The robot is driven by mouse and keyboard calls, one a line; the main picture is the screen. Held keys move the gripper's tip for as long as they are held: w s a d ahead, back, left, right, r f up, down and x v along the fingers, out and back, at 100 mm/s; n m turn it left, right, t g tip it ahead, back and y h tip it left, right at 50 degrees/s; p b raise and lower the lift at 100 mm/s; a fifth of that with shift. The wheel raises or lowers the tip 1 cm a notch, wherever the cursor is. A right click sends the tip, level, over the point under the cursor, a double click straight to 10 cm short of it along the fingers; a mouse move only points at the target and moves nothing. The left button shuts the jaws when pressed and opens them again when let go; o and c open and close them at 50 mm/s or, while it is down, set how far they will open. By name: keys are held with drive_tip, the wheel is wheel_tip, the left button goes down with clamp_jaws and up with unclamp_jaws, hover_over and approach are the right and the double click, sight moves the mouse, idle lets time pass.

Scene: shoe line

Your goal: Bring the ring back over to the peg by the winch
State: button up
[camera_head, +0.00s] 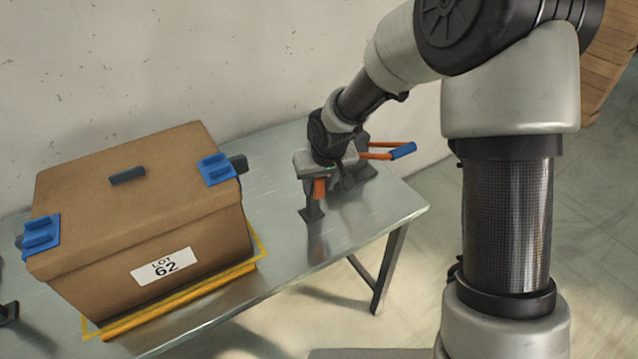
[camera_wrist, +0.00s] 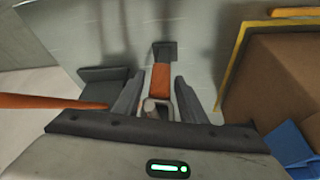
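My gripper (camera_head: 325,172) is low over the right end of the table. In the wrist view its two dark fingers (camera_wrist: 160,82) stand apart on either side of a small grey metal ring (camera_wrist: 157,108), with narrow gaps showing at both sides. An orange strap (camera_wrist: 161,80) runs from the ring to a dark plate (camera_wrist: 164,48) on the table; the strap also shows below my gripper in the head view (camera_head: 319,189). The winch seems to be the dark fitting with an orange, blue-tipped handle (camera_head: 402,150), right of my gripper. I cannot make out the peg.
A brown lidded box (camera_head: 198,237) marked LOT 62, with blue clips (camera_head: 217,169), fills the left of the table. A yellow outline (camera_head: 262,254) surrounds its base and an orange strip (camera_head: 185,302) lies along its front. Bare metal table top (camera_head: 370,223) lies in front of my gripper.

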drive_tip(key=o, duration=0.3)
